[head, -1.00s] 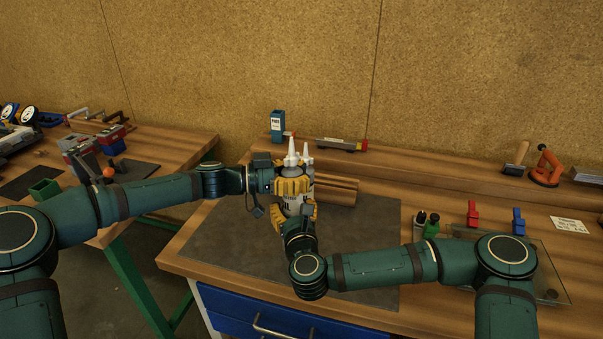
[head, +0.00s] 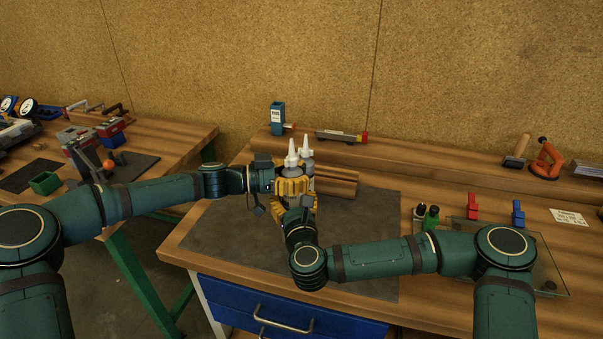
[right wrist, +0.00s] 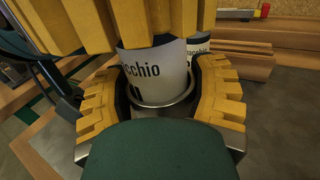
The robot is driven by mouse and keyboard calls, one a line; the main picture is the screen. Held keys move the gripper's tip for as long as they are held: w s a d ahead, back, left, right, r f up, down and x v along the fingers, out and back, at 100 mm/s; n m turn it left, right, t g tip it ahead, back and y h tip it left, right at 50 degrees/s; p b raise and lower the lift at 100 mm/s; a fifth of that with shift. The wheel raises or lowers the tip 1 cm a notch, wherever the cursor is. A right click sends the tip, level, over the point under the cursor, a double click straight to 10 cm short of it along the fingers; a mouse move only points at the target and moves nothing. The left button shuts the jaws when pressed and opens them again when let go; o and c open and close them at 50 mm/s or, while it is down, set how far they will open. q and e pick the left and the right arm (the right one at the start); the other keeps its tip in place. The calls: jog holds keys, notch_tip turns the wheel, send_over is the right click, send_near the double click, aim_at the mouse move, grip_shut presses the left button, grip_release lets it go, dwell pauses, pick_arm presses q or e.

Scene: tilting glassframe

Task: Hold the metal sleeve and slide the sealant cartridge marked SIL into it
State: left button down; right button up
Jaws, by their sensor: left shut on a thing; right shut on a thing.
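A white sealant cartridge (head: 292,161) with a pale nozzle stands upright in my left gripper (head: 292,186), which is shut on it. My right gripper (head: 299,207) is shut on the metal sleeve just below. In the right wrist view the yellow fingers of my right gripper (right wrist: 165,108) flank the shiny rim of the sleeve (right wrist: 182,106). The cartridge's lower part (right wrist: 155,75), lettered "cchio", stands down inside that rim. The left gripper's yellow fingers (right wrist: 120,28) cross above it. The SIL mark is not readable now, and most of the sleeve is hidden.
A second cartridge (head: 308,159) stands close behind, beside a brown wooden rack (head: 338,183). The dark mat (head: 225,240) is clear to the left. Red (head: 472,208) and blue (head: 518,214) clamps and small bottles (head: 431,218) stand by a glass sheet (head: 545,262) at right.

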pick_arm(q)
jog(key=shift+f, duration=1.3)
jog(key=shift+c, duration=1.7)
grip_release()
jog(key=shift+s+f, duration=0.1)
pick_arm(e)
jog(key=shift+a, duration=0.1)
pick_arm(q)
notch_tip(320, 180, up, 11)
jog(key=shift+f, duration=0.15)
pick_arm(e)
jog(key=o, duration=1.4)
jog(key=shift+c, duration=0.2)
jog(key=shift+s, duration=0.1)
